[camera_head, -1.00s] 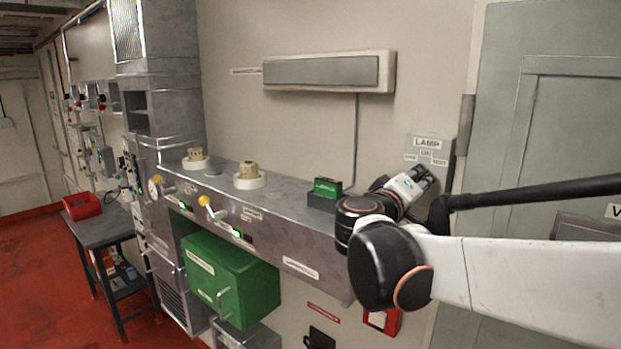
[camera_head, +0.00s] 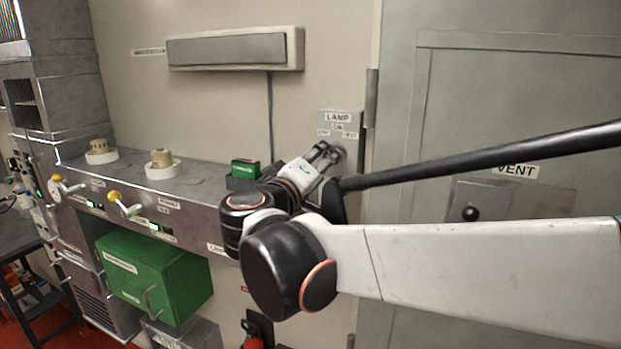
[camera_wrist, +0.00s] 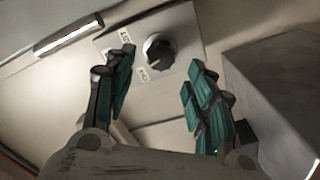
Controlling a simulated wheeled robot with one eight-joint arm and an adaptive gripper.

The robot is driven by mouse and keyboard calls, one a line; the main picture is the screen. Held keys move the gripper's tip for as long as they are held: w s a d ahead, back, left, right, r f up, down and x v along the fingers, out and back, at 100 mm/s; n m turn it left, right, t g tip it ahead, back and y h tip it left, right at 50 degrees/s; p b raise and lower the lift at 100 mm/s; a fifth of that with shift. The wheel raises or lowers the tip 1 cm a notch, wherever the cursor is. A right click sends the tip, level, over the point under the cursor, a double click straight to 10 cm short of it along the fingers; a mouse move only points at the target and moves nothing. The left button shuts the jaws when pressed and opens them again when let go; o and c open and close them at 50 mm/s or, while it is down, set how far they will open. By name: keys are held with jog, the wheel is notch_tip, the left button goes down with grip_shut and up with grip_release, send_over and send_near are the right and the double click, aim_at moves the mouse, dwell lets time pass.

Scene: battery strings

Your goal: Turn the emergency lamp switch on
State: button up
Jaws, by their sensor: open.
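The lamp switch box (camera_head: 341,122) is a grey plate on the wall, labelled LAMP, with ON at the top middle and a further label on each side. In the wrist view its black rotary knob (camera_wrist: 158,51) shows between and beyond my open fingers, on the grey plate (camera_wrist: 186,28). My gripper (camera_head: 328,152) is in front of the box's lower part and hides the knob in the head view. In the wrist view my gripper (camera_wrist: 160,95) is open and empty, with its teal-padded fingers apart. I cannot tell from the head view how far the fingertips are from the knob.
A long wall lamp (camera_head: 235,50) hangs above the bench (camera_head: 205,193). A small green box (camera_head: 244,168) sits on the bench left of my gripper. A grey door (camera_head: 480,90) with a vent panel (camera_head: 515,205) is at right. A green cabinet (camera_head: 160,275) is below the bench.

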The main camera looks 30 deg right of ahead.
jog(key=shift+v, duration=2.7)
jog(key=shift+f, duration=0.1)
jog(key=w+d+n+p, duration=0.2)
jog(key=d+n, duration=0.1)
jog(key=n, duration=0.2)
jog(key=w+d+n+p, duration=0.2)
jog(key=d+n, duration=0.1)
jog(key=n, duration=0.3)
jog(key=w+d+n+p, duration=0.3)
jog(key=n, duration=0.2)
jog(key=shift+w+d+n, duration=0.1)
jog(key=shift+d+n, duration=0.1)
jog(key=shift+n, duration=0.1)
